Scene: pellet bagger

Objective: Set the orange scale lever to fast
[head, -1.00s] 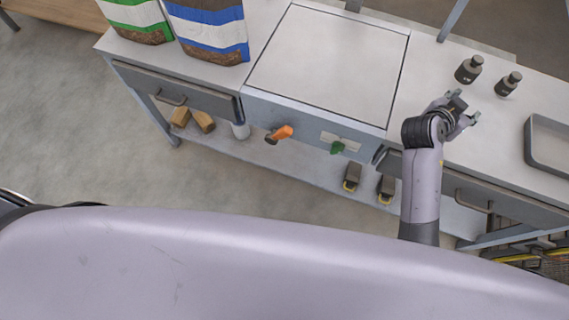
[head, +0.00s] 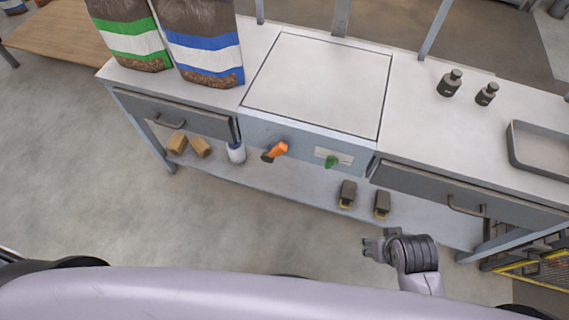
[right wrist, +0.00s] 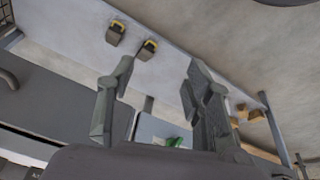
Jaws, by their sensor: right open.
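The orange lever (head: 277,150) sits on the front panel of the scale (head: 318,85), left of a green lever (head: 332,161) that has a pale label plate behind it. In the head view the orange handle points up and to the right from its dark pivot. Its setting text is too small to read. My right gripper (head: 371,247) is in front of the bench, below and right of both levers, open and empty. In the right wrist view its two fingers (right wrist: 155,105) are spread, with the green lever (right wrist: 176,142) showing between them. My left gripper is not in view.
Two pellet bags, one green-striped (head: 130,38) and one blue-striped (head: 205,45), stand on the bench's left. Two dark weights (head: 450,84) and a grey tray (head: 540,150) are on the right. Drawer handles (head: 467,207) stick out in front. The floor before the bench is clear.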

